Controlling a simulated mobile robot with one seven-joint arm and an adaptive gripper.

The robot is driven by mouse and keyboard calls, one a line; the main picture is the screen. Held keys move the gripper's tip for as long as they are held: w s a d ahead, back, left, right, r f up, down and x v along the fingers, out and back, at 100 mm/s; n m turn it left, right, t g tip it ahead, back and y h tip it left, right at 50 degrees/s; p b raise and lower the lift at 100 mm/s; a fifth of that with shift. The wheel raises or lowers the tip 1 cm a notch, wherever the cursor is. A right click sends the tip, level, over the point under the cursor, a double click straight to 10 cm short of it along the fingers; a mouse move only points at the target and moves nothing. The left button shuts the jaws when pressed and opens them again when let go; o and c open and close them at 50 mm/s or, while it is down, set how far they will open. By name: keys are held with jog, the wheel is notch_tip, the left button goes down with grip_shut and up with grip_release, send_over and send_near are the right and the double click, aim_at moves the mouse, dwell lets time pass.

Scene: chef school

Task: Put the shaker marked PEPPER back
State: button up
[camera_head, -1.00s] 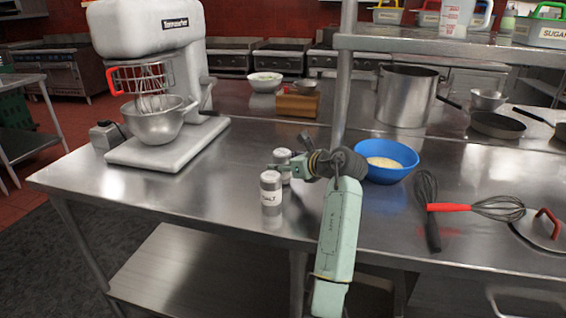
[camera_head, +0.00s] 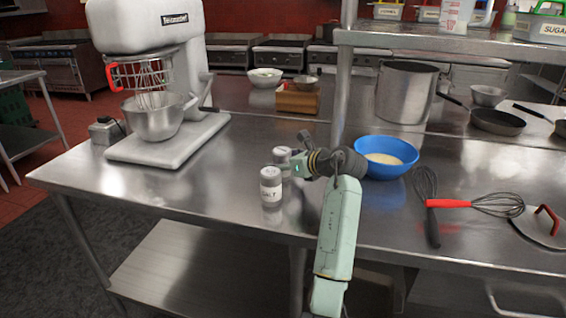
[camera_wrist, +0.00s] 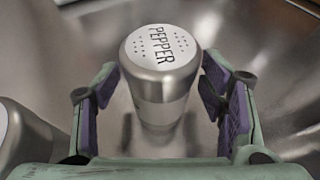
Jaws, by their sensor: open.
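The PEPPER shaker (camera_wrist: 160,70) is a metal cylinder with a pale lid marked PEPPER. It stands upright on the steel counter in the wrist view. My gripper (camera_wrist: 160,84) is open, with a purple-padded finger on either side of the shaker and visible gaps between pads and shaker. In the head view only part of the PEPPER shaker (camera_head: 282,153) shows, as my gripper (camera_head: 297,166) hides the rest. The SALT shaker (camera_head: 271,186) stands upright just in front and to the left. Its edge shows at the left of the wrist view (camera_wrist: 22,140).
A shelf post (camera_head: 345,90) rises behind my gripper. A wooden box (camera_head: 297,101) stands farther back. A stand mixer (camera_head: 165,150) is at left; the counter between is clear.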

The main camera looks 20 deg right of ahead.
jog(key=shift+r, duration=0.2)
jog(key=b+v, duration=0.4)
jog(key=v, duration=0.8)
jog(key=shift+f, duration=0.1)
